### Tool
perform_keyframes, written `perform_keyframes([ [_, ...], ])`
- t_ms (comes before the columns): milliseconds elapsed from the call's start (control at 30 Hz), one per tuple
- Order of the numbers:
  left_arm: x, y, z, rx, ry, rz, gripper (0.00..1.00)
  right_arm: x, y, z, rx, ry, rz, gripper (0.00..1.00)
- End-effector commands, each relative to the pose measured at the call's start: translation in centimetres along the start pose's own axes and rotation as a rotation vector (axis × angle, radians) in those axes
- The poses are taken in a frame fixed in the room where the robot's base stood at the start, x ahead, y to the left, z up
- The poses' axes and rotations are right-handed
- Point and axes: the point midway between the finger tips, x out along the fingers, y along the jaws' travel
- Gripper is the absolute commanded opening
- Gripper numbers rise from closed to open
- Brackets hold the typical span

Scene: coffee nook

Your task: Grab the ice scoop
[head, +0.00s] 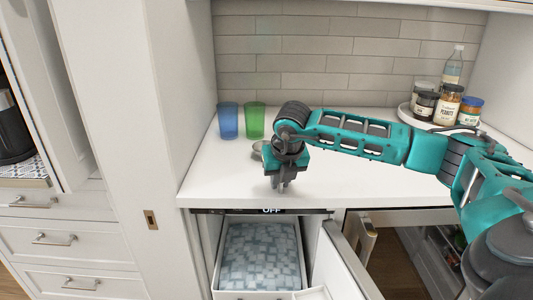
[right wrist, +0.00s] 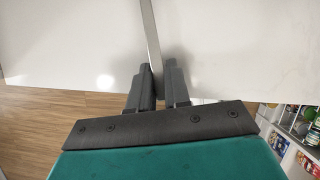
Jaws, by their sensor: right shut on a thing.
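The ice scoop (head: 257,149) is grey metal and lies over the white counter (head: 365,180), mostly hidden behind my right gripper (head: 280,187). Only a small curved part shows to the left of the wrist. In the right wrist view, my right gripper (right wrist: 160,85) is shut on a thin metal strip, the scoop's handle (right wrist: 150,38), which runs between the two fingertips. The gripper points down near the counter's front edge. I cannot tell whether the scoop still touches the counter. My left gripper is not in view.
A blue cup (head: 228,121) and a green cup (head: 254,120) stand behind the gripper. A round tray (head: 408,116) with jars and a bottle (head: 453,67) stands at the back right. Below the counter, an ice bin (head: 262,258) is open, with an open door (head: 345,265) beside it.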

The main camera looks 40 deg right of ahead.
Motion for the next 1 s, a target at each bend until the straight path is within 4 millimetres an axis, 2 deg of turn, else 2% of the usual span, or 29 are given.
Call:
perform_keyframes([
  [100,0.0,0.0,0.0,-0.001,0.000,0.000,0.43,0.0,0.0,0.0,0.000,0.000,0.000,0.00],
  [467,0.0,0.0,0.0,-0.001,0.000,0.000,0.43,-0.1,0.0,0.1,0.001,-0.001,0.000,0.00],
  [633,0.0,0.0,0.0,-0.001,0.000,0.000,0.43,-0.9,0.0,0.4,0.002,-0.002,0.000,0.00],
  [767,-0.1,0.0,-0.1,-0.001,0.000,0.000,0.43,-2.4,0.0,1.1,0.002,-0.004,0.002,0.00],
  [867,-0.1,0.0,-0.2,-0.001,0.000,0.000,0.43,-4.3,0.1,1.9,0.002,-0.006,0.003,0.00],
  [1000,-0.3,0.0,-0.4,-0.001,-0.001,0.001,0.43,-7.8,0.1,3.4,0.002,-0.007,0.005,0.00],
])
